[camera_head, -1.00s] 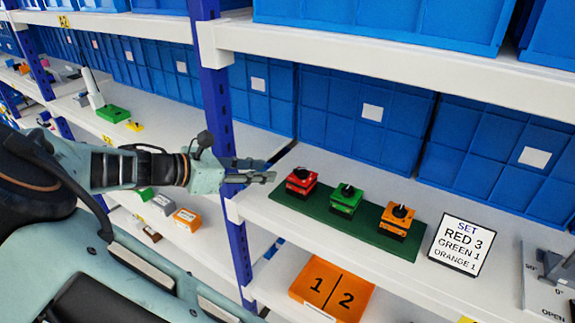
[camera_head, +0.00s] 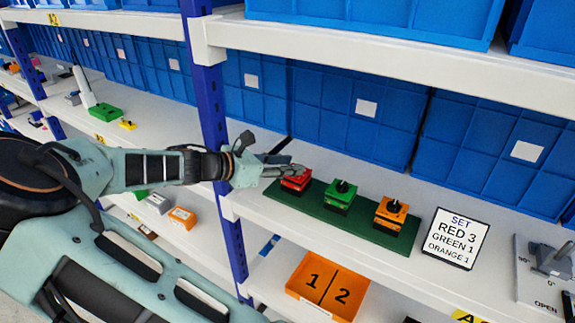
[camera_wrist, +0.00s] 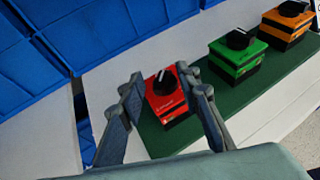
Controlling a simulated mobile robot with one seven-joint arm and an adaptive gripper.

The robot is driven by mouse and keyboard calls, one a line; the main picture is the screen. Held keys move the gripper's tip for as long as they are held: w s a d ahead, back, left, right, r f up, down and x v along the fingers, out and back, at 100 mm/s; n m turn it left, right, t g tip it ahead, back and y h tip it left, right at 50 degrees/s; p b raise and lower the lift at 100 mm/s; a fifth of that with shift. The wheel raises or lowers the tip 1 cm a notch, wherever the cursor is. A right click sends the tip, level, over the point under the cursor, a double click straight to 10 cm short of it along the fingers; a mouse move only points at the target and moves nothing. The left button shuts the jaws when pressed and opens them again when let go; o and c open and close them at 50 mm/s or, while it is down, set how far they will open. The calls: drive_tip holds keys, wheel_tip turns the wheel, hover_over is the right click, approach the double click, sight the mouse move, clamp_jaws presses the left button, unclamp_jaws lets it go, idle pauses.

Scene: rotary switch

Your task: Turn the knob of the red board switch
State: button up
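The red switch (camera_head: 296,182) is at the left end of a dark green board (camera_head: 362,229) on the white shelf. In the wrist view the red switch (camera_wrist: 172,102) shows its black knob (camera_wrist: 162,81) with a white pointer line. My gripper (camera_head: 296,170) is over the red switch in the head view and hides part of its top. In the wrist view my gripper (camera_wrist: 160,82) is open, one finger on each side of the knob. Whether a finger touches it I cannot tell. A sign (camera_head: 457,238) reads SET, RED 3, GREEN 1, ORANGE 1.
A green switch (camera_head: 341,197) and an orange switch (camera_head: 391,215) stand to the right on the same board. Blue bins (camera_head: 340,110) line the back. A blue post (camera_head: 212,130) is beside my arm, and a shelf (camera_head: 380,50) runs above.

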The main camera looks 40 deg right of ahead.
clamp_jaws()
drive_tip(key=shift+w+r, duration=0.15)
drive_tip(key=shift+w, duration=0.05)
idle(1.1)
drive_tip(key=shift+c, duration=0.9)
unclamp_jaws()
drive_tip(key=shift+o, duration=0.9)
drive_tip(key=shift+s, duration=0.1)
drive_tip(key=v, duration=1.2)
